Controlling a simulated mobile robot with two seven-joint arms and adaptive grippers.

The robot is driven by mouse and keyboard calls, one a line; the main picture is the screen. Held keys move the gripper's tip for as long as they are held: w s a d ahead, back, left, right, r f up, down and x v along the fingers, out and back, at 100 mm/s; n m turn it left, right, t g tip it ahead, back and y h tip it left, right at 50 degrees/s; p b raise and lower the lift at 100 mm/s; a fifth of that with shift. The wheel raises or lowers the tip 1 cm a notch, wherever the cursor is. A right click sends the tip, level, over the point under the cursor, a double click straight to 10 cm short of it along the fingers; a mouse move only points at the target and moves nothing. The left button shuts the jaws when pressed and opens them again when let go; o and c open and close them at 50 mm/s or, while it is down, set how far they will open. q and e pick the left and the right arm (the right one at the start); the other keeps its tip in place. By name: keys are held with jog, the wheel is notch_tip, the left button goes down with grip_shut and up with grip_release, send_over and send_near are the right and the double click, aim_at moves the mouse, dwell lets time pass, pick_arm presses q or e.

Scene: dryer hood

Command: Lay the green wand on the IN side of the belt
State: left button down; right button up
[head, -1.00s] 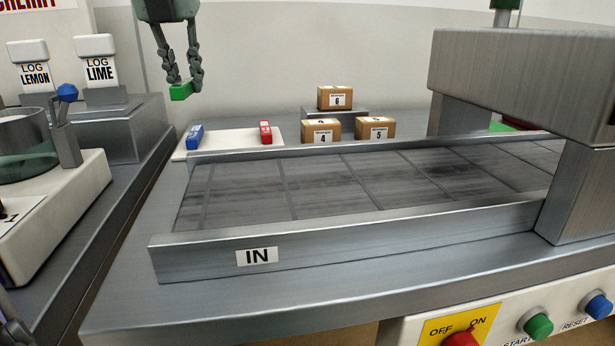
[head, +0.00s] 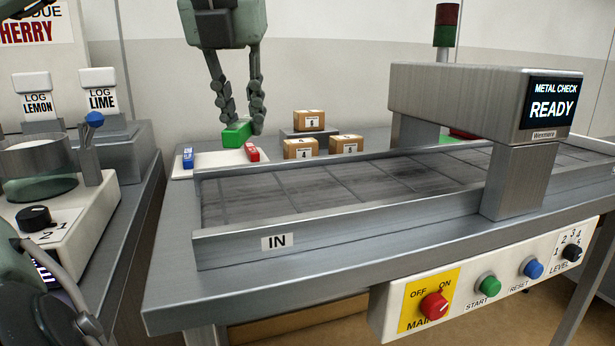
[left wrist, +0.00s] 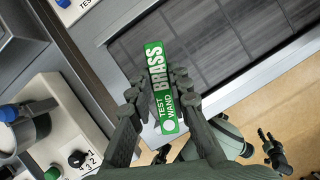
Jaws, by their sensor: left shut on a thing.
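The green wand (head: 236,134) is held in the fingers of my left gripper (head: 240,128), above the back left corner of the belt. In the left wrist view the wand (left wrist: 163,86) reads "BRASS TEST WAND" and sits between both fingers. It appears raised above the surface below. The belt (head: 300,192) is dark and segmented inside metal rails. The IN label (head: 277,241) is on the front rail at its left end. A dark finger-like part (left wrist: 274,152) at the lower right of the left wrist view may be my right gripper; its state is unclear.
Boxes (head: 300,149) stand behind the belt. The metal-check hood (head: 450,95) spans it, its screen reading READY. The belt's left part is clear.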

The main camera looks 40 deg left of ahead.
pick_arm(q)
jog(key=p, duration=0.1)
send_over(302, 184)
jog(key=f, duration=0.3)
jog(key=s+f, duration=0.1)
jog(key=f, duration=0.1)
jog(key=shift+d+f, duration=0.3)
jog(key=shift+f, duration=0.05)
jog(key=shift+w+f, duration=0.1)
jog(key=shift+f, duration=1.9)
pick_arm(e)
jog(key=shift+w+a+f, duration=0.1)
jog(key=shift+w+f, duration=0.05)
jog(key=shift+f, duration=0.9)
jog(key=shift+w+a+f, duration=0.1)
jog(key=shift+w+f, duration=0.05)
jog(key=shift+f, duration=0.9)
pick_arm(q)
jog(key=shift+f, duration=0.1)
jog(key=shift+f, duration=0.2)
jog(key=c, duration=1.6)
grip_release()
jog(key=shift+o, duration=0.9)
pick_arm(e)
jog(key=shift+d+r, duration=0.15)
jog(key=shift+r, duration=0.75)
jog(key=shift+s, duration=0.1)
